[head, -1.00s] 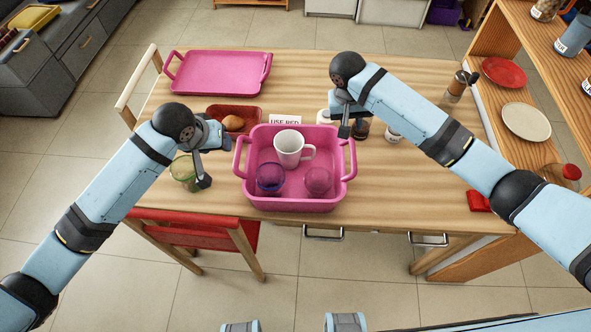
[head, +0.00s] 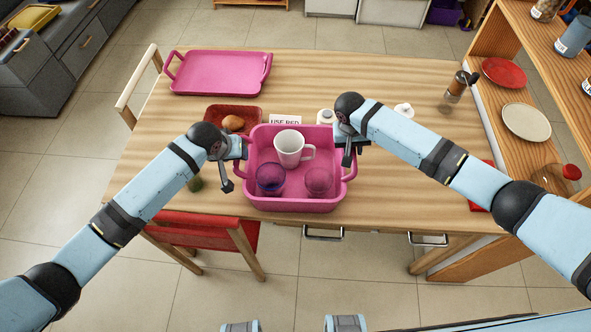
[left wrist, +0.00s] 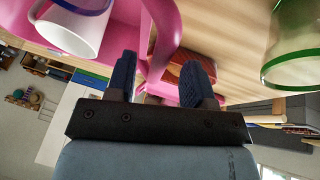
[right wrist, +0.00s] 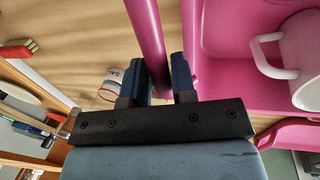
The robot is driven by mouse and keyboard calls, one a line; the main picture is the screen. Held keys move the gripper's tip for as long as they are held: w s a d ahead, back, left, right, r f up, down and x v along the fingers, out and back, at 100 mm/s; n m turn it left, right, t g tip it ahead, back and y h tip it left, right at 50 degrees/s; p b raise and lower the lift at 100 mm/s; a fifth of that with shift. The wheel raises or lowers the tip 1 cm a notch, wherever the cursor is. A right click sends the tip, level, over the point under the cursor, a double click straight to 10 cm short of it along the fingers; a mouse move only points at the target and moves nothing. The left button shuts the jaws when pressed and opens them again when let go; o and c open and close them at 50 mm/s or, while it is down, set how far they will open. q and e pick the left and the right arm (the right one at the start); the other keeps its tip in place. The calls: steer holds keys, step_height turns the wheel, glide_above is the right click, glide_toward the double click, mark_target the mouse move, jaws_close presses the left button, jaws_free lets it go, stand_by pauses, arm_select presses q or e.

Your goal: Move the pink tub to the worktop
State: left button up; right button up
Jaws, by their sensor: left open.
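The pink tub (head: 292,201) stands upright on the wooden table. It holds a white mug (head: 289,149), a purple-blue glass (head: 270,179) and a clear glass (head: 318,181). My left gripper (head: 232,167) is at the tub's left handle. In the left wrist view its fingers (left wrist: 160,82) are spread, with the pink handle (left wrist: 165,30) near the gap. My right gripper (head: 350,147) is at the right handle. In the right wrist view its fingers (right wrist: 168,80) are close together on the pink handle (right wrist: 147,35). A grey cabinet top (head: 62,32) shows at the upper left; I cannot tell whether it is the worktop.
A pink tray (head: 218,74) lies at the table's back left. A red chair (head: 210,236) is at the front left. A wooden shelf (head: 530,150) borders the right side.

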arm_select(q)
steer(key=shift+x, duration=1.3)
arm_select(e)
steer(key=shift+d+f, duration=0.2)
steer(key=shift+f, duration=1.1)
arm_select(q)
steer(key=c, duration=0.4)
arm_select(e)
steer(key=c, duration=0.4)
arm_select(q)
jaws_close()
arm_select(e)
jaws_close()
arm_select(q)
steer(key=shift+w+r, duration=0.1)
arm_select(e)
steer(key=shift+r, duration=0.1)
